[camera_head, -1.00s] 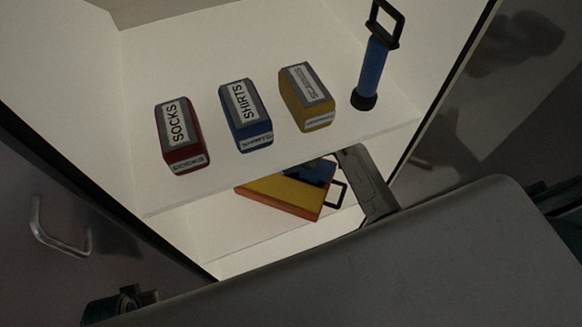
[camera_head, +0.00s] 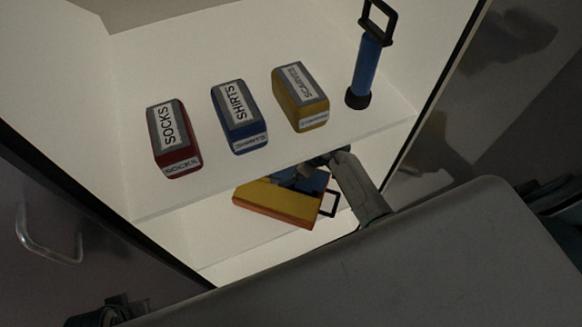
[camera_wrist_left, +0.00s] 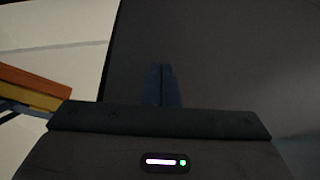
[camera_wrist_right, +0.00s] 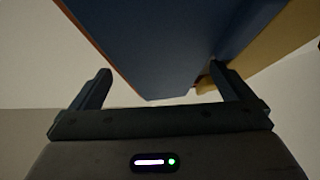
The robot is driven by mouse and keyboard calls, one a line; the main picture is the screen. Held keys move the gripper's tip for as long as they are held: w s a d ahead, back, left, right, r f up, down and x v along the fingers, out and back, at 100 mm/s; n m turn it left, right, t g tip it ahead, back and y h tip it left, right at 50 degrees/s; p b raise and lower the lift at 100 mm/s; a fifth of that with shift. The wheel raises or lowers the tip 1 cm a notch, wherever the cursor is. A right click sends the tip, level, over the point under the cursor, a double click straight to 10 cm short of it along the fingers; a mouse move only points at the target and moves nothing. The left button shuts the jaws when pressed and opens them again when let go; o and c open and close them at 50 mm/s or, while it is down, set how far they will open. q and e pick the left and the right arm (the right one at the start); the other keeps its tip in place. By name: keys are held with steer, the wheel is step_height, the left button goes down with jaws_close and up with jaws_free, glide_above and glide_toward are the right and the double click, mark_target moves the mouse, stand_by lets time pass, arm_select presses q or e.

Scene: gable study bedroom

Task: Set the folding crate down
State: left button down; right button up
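The folding crate (camera_head: 270,200), yellow and orange with a blue part, is on the lower shelf of the wardrobe, partly hidden by the shelf above. A black loop handle shows at its right. My right gripper (camera_wrist_right: 165,88) is open, its fingers wide apart. A large blue face of the crate (camera_wrist_right: 165,45) lies just beyond the fingertips, with yellow at its right; I cannot tell whether a finger touches it. My left gripper (camera_wrist_left: 162,85) is shut and empty in front of a dark panel. The crate's orange and yellow edge (camera_wrist_left: 35,90) shows at that view's left.
The upper shelf (camera_head: 225,190) holds a red SOCKS box (camera_head: 174,140), a blue SHIRTS box (camera_head: 239,117), a yellow box (camera_head: 300,97) and a blue pump-like thing (camera_head: 367,65) with a black handle. A door with a metal handle (camera_head: 45,240) stands at left.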

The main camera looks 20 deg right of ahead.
steer(key=shift+d+r, duration=0.15)
steer(key=p+v, duration=0.2)
steer(key=v, duration=0.8)
steer(key=shift+s+d+r, duration=0.1)
steer(key=shift+s+r, duration=0.05)
steer(key=shift+r, duration=0.05)
arm_select(q)
steer(key=x, duration=0.7)
steer(key=shift+s+f, duration=0.15)
steer(key=shift+s, duration=0.2)
arm_select(e)
steer(key=shift+s+d+r, duration=0.2)
steer(key=shift+d+r, duration=0.05)
steer(key=shift+r, duration=0.25)
